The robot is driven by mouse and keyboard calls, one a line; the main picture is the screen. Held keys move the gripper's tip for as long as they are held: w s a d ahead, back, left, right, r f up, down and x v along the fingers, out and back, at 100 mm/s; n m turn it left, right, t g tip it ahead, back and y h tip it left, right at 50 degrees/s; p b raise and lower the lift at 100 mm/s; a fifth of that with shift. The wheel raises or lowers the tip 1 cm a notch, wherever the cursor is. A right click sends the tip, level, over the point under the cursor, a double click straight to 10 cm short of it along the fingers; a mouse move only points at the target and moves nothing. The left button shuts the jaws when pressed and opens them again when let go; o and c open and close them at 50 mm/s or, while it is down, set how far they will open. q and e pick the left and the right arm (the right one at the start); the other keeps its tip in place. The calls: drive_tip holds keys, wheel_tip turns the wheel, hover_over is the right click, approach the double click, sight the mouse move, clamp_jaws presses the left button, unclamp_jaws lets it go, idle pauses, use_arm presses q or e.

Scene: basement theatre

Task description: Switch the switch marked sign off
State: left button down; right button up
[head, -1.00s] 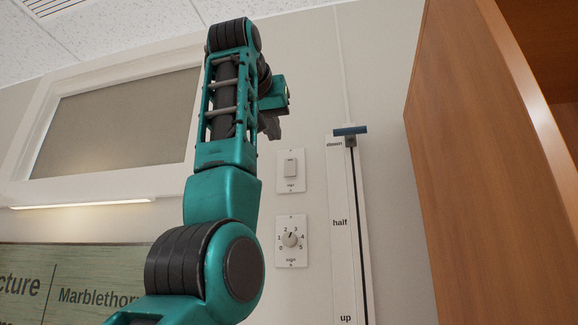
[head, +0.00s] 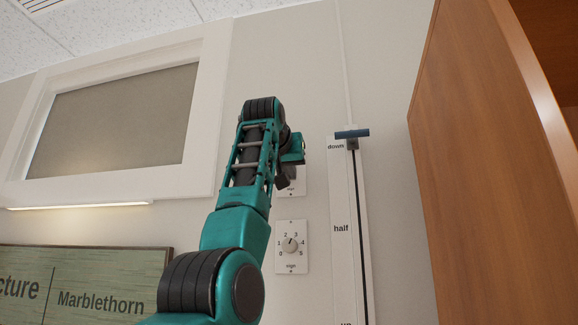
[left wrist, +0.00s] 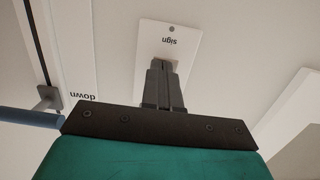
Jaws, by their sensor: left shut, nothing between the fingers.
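The white switch plate marked sign (head: 299,187) is on the wall. In the head view my left gripper (head: 282,183) covers most of it, and only its lower part with the label shows. The left wrist view shows the plate (left wrist: 184,45) upside down, with its label and a small grey dot. There my left gripper's fingers (left wrist: 163,66) are shut and empty, over the part where the rocker is. The rocker is hidden, so its position cannot be told. I cannot tell whether the fingertips touch it. My right gripper is not in view.
Below the switch is a numbered dial plate (head: 291,246), also marked sign. To the right is a vertical slider strip (head: 341,205) marked down and half, its blue handle (head: 352,134) at the top. A wooden cabinet (head: 490,180) stands at the right.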

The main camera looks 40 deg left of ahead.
use_arm(q)
drive_tip(key=shift+f, duration=0.15)
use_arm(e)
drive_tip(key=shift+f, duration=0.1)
use_arm(q)
drive_tip(key=shift+w+a+t+y+b, duration=0.2)
drive_tip(key=shift+t+y+b, duration=0.4)
drive_tip(key=shift+t+b, duration=0.45)
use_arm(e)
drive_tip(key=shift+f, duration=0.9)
use_arm(q)
drive_tip(key=shift+f, duration=0.1)
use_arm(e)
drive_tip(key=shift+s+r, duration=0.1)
